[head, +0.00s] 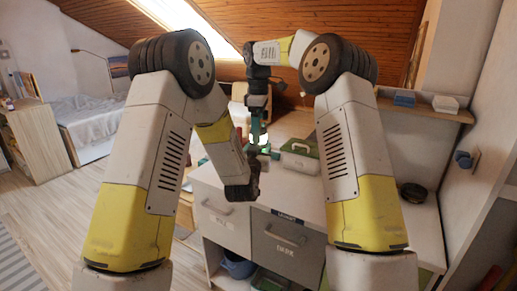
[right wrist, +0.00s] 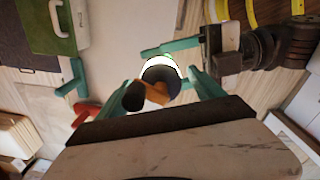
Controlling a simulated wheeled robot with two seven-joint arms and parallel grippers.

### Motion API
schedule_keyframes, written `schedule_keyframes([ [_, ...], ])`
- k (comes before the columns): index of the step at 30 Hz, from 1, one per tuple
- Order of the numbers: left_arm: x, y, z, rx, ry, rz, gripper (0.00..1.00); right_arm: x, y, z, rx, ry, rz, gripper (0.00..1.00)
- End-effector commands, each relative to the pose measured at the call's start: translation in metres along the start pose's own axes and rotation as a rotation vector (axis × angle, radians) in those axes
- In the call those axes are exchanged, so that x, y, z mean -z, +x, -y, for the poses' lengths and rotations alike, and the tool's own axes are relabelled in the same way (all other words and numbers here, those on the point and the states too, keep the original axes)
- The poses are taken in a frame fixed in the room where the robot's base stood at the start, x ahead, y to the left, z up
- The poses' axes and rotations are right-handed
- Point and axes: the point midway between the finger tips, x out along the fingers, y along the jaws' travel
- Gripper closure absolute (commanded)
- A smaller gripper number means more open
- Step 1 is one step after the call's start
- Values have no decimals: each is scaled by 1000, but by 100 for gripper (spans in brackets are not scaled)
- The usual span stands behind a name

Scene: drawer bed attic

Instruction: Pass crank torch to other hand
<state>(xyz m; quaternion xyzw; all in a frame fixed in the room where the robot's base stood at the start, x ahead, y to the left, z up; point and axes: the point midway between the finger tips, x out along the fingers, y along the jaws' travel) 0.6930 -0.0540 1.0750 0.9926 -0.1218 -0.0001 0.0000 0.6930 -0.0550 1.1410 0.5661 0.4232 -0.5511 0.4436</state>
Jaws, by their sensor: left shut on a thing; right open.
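The crank torch (right wrist: 158,80) shows in the right wrist view as a dark round body with a bright white rim and an orange crank. My left gripper (right wrist: 178,65) reaches in from the upper right of that view and is shut on the torch. My right gripper (right wrist: 157,95) is open, with its teal fingers on either side of the torch; I cannot tell whether they touch it. In the head view my right gripper (head: 257,128) points down above the cabinet, and the torch is a small bright patch, mostly hidden by the grippers.
The white cabinet (head: 212,187) with grey drawers stands below the grippers. A green and white case (head: 300,155) lies on its top, close to the grippers. A dark round dish (head: 414,192) is at the right. A shelf (head: 425,108) holds blue and white boxes. A bed (head: 90,118) stands at left.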

Motion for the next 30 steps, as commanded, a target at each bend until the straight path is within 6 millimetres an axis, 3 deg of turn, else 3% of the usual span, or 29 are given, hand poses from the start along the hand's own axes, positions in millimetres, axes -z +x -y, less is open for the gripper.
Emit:
schedule_keyframes([
  [12,0,0,0,0,0,-1,95,1,-85,-1,-2,1,-2,23],
  [22,0,0,0,0,0,-1,95,-1,-110,2,-5,5,-1,23],
  [26,0,0,0,0,0,-1,95,-8,-126,12,-35,46,-10,23],
  [30,0,0,0,0,0,-1,95,-25,-150,38,-92,147,-38,23],
])
